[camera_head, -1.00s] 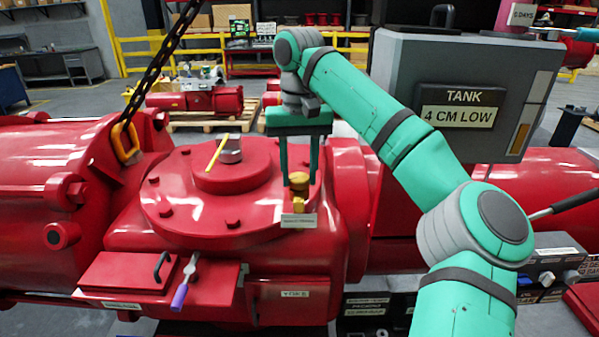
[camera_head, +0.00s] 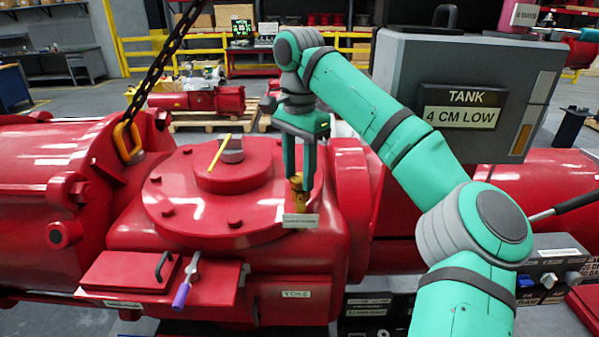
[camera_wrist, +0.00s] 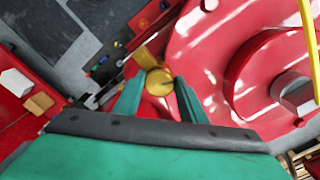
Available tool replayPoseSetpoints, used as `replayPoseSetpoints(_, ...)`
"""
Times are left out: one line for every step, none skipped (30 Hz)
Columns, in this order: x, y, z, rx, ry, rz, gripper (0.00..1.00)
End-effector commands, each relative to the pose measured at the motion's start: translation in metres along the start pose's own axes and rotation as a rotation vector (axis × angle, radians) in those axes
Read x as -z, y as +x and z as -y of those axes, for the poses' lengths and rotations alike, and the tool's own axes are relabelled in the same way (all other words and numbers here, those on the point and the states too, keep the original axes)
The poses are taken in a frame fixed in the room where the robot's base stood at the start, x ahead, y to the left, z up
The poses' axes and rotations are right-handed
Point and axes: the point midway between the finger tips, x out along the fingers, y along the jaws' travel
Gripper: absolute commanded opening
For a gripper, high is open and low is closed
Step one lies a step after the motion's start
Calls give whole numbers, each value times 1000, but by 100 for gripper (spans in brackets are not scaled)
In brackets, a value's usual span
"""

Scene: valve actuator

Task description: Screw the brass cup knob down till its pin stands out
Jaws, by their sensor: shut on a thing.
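In the wrist view the two green fingers (camera_wrist: 160,95) flank the knob. The fingers hide part of the knob's sides in the head view.
A yellow pointer (camera_head: 219,153) on a grey stub (camera_head: 232,150) rises from the middle of the red cover (camera_head: 170,215). A hanging chain (camera_head: 165,65) is at left. A grey tank box (camera_head: 405,70) labelled "4 CM LOW" stands right of my gripper.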

Motion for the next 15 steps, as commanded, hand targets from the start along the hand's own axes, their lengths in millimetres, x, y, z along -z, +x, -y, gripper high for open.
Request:
replayPoseSetpoints(-1, -1, 1, 2, 27, 0, 15)
replayPoseSetpoints(-1, -1, 1, 2, 47, 0, 15)
replayPoseSetpoints(-1, -1, 1, 2, 70, 0, 15)
replayPoseSetpoints(-1, -1, 1, 2, 85, 0, 15)
replayPoseSetpoints(-1, -1, 1, 2, 101, 0, 15)
replayPoseSetpoints(-1, -1, 2, 3, 118, 0, 15)
replayPoseSetpoints(-1, -1, 2, 3, 131, 0, 15)
replayPoseSetpoints(-1, -1, 2, 3, 142, 0, 15)
replayPoseSetpoints(-1, -1, 2, 3, 155, 0, 15)
replayPoseSetpoints(-1, -1, 2, 3, 164, 0, 15)
replayPoseSetpoints(-1, -1, 2, 3, 171, 0, 15)
replayPoseSetpoints(-1, -1, 2, 3, 180, 0, 15)
replayPoseSetpoints(-1, -1, 2, 3, 186, 0, 15)
replayPoseSetpoints(-1, -1, 2, 3, 191, 0, 15)
replayPoseSetpoints(-1, -1, 2, 3, 196, 0, 15)
